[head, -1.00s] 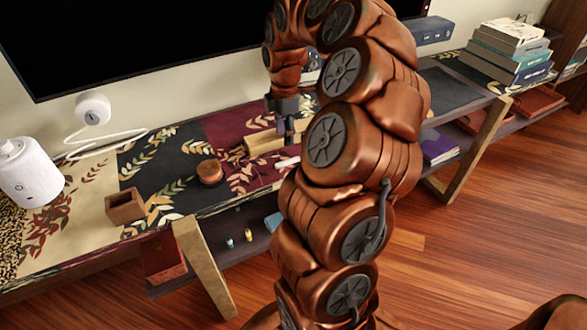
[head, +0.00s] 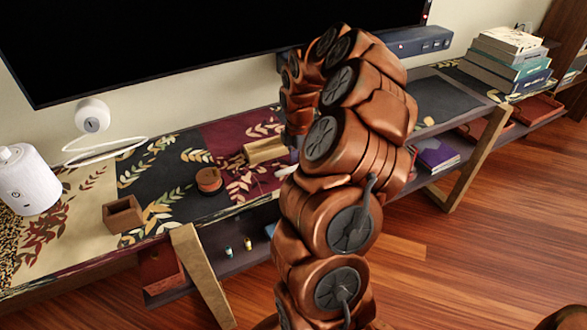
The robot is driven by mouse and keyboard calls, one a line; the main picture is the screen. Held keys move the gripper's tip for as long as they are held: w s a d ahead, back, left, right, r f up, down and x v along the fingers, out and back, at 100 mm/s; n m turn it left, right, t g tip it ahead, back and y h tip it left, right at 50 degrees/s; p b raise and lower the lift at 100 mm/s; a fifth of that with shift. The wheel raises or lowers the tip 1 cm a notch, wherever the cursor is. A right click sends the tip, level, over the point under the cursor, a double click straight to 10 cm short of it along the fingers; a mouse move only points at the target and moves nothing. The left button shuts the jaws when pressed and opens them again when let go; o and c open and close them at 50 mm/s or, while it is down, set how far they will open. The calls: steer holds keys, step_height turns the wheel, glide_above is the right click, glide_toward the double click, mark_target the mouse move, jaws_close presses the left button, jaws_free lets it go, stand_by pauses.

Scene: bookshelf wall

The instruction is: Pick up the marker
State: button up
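A small white object (head: 285,171), which may be the marker, lies on the dark red part of the patterned bench top, just left of my arm. It is too small to identify for sure, and its right end is hidden by my arm. My gripper (head: 294,143) is low over the bench by the light wooden tray, close behind the white object. Most of it is hidden behind my copper-coloured arm, so its fingers do not show clearly. I cannot tell whether it touches anything.
The light wooden tray (head: 265,151) and a round brown container (head: 208,180) stand nearby. A square wooden box (head: 123,214) and a white cylindrical device (head: 28,180) are at left. The television (head: 170,40) overhangs the back. Books (head: 510,60) are stacked at right.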

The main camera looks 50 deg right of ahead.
steer(key=shift+f, duration=0.25)
jaws_close()
steer(key=shift+r, duration=0.15)
